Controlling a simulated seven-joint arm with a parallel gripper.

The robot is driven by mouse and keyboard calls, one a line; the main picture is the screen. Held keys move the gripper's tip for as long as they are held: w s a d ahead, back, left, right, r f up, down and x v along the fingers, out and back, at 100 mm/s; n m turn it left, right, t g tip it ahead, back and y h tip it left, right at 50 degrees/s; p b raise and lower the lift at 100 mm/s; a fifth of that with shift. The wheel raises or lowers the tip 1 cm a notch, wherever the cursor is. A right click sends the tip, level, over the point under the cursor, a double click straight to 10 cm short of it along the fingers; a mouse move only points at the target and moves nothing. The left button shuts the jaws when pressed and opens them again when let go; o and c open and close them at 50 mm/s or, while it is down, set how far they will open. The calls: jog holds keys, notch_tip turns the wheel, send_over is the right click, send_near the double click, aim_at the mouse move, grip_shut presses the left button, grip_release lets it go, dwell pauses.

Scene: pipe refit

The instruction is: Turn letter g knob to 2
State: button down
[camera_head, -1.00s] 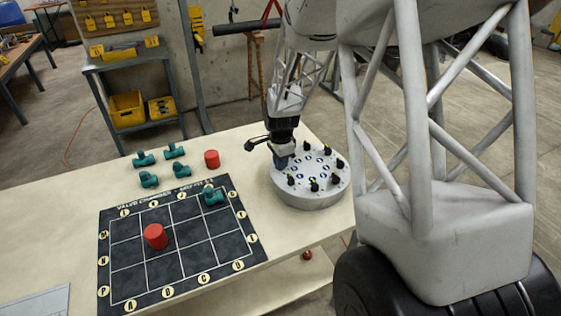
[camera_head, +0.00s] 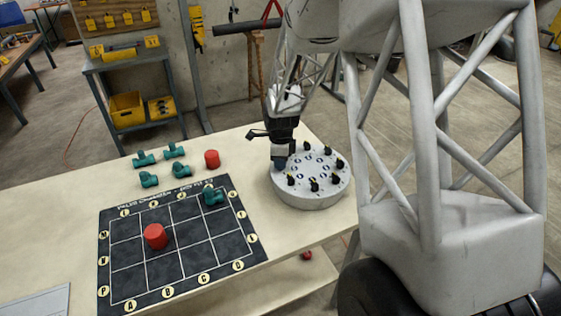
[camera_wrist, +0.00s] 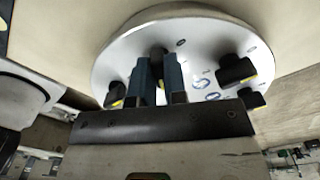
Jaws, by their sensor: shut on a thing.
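A round grey knob panel (camera_head: 312,197) stands on the table, with several black knobs around its rim and blue-marked dials on top. My gripper (camera_head: 281,163) points down at its left edge. In the wrist view, my gripper's two blue fingers (camera_wrist: 160,80) are shut on a black knob (camera_wrist: 158,53) between them. Another black knob (camera_wrist: 116,93) with a yellow mark is just left of the fingers. Two more, including one black knob (camera_wrist: 236,70), are to the right. The letters and numbers are too small to read, and the held knob's letter cannot be told.

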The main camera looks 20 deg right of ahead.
jog(key=c, duration=1.2)
grip_release()
jog(key=shift+o, duration=0.2)
jog(key=shift+r, duration=3.9)
jog(key=s+a+r+n+t, duration=0.1)
jog(key=s+a+r+n, duration=0.45)
jog(key=s, duration=0.25)
jog(key=s+a+r+n, duration=0.4)
jog(key=s+r+n, duration=0.3)
jog(key=s, duration=0.1)
jog(key=s+a+r+n, duration=0.1)
jog(key=s+a+n, duration=0.1)
jog(key=s+n, duration=0.3)
jog(key=s+a+r+n+t, duration=0.1)
jog(key=s+a+r+n, duration=0.1)
jog(key=s+n, duration=0.4)
jog(key=shift+s+a+t, duration=0.2)
jog(key=shift+s+t, duration=0.1)
jog(key=shift+s, duration=2.35)
